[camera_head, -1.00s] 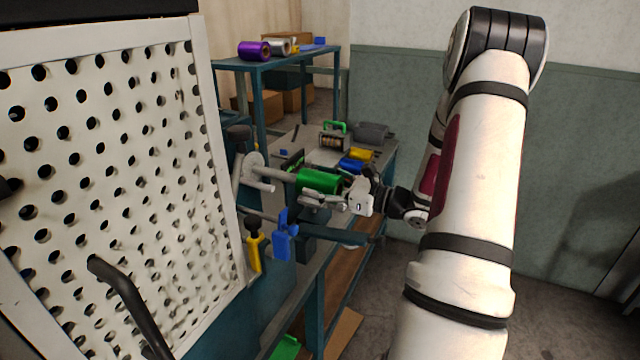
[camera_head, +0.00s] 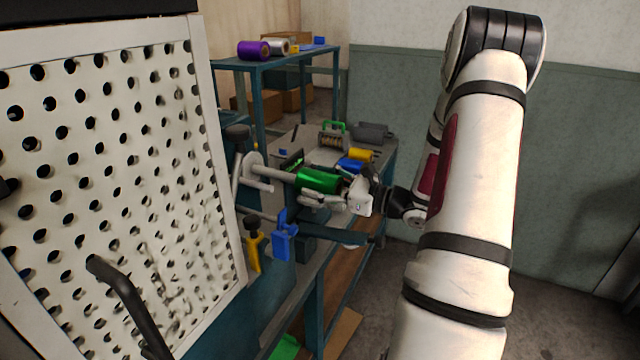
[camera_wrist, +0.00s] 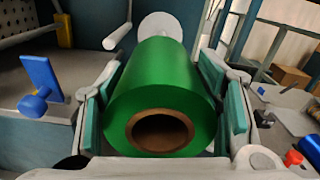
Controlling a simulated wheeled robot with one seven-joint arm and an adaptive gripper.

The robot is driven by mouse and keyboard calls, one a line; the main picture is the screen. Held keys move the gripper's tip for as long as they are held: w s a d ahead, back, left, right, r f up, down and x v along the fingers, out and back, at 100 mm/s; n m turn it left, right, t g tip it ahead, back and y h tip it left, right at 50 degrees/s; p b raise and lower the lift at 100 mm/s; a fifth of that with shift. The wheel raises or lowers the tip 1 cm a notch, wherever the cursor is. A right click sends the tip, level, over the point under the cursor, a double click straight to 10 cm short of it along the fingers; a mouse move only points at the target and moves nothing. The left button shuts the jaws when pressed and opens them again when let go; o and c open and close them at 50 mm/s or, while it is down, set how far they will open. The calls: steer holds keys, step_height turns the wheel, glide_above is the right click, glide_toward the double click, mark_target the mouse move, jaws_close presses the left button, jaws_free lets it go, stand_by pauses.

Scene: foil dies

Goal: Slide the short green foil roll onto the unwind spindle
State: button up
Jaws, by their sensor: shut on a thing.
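The green foil roll (camera_head: 318,181) is held in my gripper (camera_head: 336,192), whose fingers close on its sides. In the wrist view the roll (camera_wrist: 165,95) lies between the two teal finger pads of my gripper (camera_wrist: 163,112), its brown core end facing the camera. The unwind spindle (camera_head: 272,172) is a grey rod reaching from a round pale flange (camera_head: 253,166) toward the roll's far end. The flange also shows behind the roll in the wrist view (camera_wrist: 160,24). The rod lines up with the roll in the head view; whether its tip is inside the core is hidden.
A white perforated panel (camera_head: 110,170) stands at left. A blue clamp (camera_head: 284,240) and a yellow-handled tool (camera_head: 254,250) are in front of the spindle. Blue and yellow rolls (camera_head: 360,155) lie on the bench behind. A purple roll (camera_head: 254,50) is on the rear shelf.

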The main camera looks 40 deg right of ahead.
mark_target(274, 170)
steer(key=shift+b+x, duration=1.7)
steer(key=shift+x, duration=4.85)
steer(key=o, duration=1.6)
steer(key=shift+f, duration=0.1)
steer(key=shift+o, duration=0.2)
steer(key=shift+s+f, duration=0.1)
steer(key=v, duration=1.2)
